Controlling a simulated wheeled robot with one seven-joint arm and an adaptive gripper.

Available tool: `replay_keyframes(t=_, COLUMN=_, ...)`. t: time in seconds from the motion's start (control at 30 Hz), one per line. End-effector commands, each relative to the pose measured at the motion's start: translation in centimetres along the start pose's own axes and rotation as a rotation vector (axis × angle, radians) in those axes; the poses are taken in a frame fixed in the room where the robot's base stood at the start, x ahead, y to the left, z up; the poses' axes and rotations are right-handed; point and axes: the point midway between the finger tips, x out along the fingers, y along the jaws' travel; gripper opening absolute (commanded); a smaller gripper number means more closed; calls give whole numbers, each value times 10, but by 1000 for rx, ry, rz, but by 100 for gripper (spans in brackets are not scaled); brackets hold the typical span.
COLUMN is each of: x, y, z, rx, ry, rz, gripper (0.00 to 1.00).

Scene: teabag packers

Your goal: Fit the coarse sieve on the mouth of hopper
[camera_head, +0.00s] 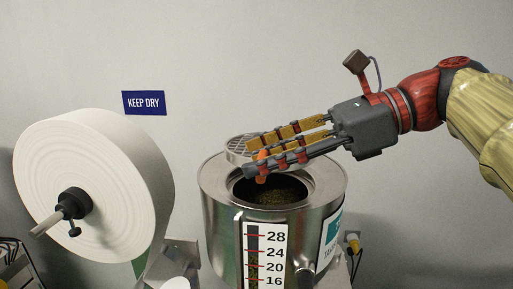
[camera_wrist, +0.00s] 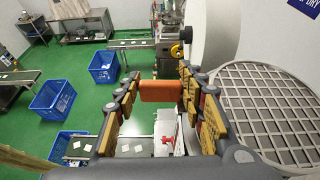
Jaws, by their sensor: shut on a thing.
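The hopper (camera_head: 220,205) is a shiny steel drum with a round open mouth (camera_head: 275,190), and dark tea shows inside. My gripper (camera_head: 256,158) reaches in from the right above it, its fingers shut on an orange handle (camera_head: 262,155). The handle also shows between the fingers in the wrist view (camera_wrist: 160,91). The coarse sieve (camera_head: 240,147), a round metal grid, is at the handle, partly hidden behind the fingers. It sits over the back left of the hopper top, off the mouth's centre; I cannot tell whether it touches the rim. Its grid (camera_wrist: 270,105) fills the right of the wrist view.
A large white paper roll (camera_head: 95,185) on a spindle stands close to the left of the hopper. A level scale (camera_head: 266,250) is on the hopper's front. In the wrist view, blue crates (camera_wrist: 52,98) stand on the green floor below, beside conveyors (camera_wrist: 130,44).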

Motion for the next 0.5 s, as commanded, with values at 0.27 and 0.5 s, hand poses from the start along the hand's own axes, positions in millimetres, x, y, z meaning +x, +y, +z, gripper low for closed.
replay_keyframes(t=0.27, x=-1, y=0, z=0, rx=-17, ry=2, rz=-2, gripper=8)
replay_keyframes(t=0.5, x=3, y=1, z=-14, rx=-42, ry=5, rz=-4, gripper=8)
